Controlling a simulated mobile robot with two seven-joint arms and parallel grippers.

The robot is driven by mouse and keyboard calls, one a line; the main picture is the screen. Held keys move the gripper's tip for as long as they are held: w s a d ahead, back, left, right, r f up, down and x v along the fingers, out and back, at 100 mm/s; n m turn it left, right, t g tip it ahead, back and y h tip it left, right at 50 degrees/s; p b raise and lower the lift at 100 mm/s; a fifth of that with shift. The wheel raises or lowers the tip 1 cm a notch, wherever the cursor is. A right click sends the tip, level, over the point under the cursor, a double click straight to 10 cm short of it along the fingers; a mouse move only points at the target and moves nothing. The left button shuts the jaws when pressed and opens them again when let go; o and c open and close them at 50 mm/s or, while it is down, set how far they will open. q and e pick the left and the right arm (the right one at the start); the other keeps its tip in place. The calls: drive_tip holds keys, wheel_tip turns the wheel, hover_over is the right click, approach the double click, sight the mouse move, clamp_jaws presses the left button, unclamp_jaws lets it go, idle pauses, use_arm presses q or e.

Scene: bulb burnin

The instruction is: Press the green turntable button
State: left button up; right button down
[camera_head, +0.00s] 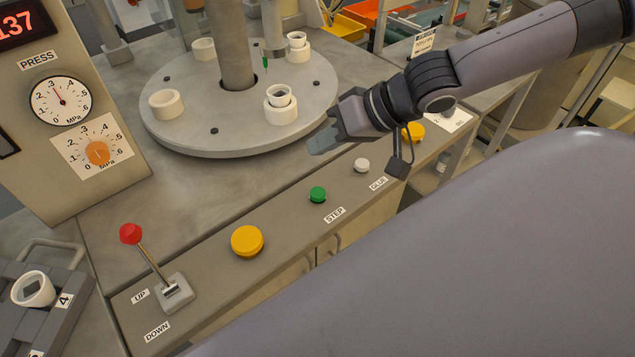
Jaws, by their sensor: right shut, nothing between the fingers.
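The green button (317,194) sits on the sloped front panel above the STEP label (335,214). The round grey turntable (190,133) lies behind it and carries several white ring-shaped holders. My right gripper (322,146) comes in from the upper right. It is shut and empty, with its fingertips pointing left near the turntable's front right edge. In the picture the tips are above the green button and apart from it. My left gripper is not in view.
A white button (361,165) by the GLUE label and yellow buttons (247,241) flank the green one. A red-knobbed lever (131,233) stands at the left, below the PRESS gauge box (75,110). A column (232,45) rises over the turntable.

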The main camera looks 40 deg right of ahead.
drive_tip(key=b, duration=0.7)
hover_over(323, 193)
wheel_tip(323, 193, down, 8)
drive_tip(key=shift+r, duration=0.15)
drive_tip(key=shift+f+b, duration=0.3)
drive_tip(key=shift+f, duration=0.15)
idle(0.4)
drive_tip(key=shift+f, duration=0.1)
idle(0.7)
drive_tip(key=shift+f+b, duration=0.3)
drive_tip(key=shift+b, duration=0.25)
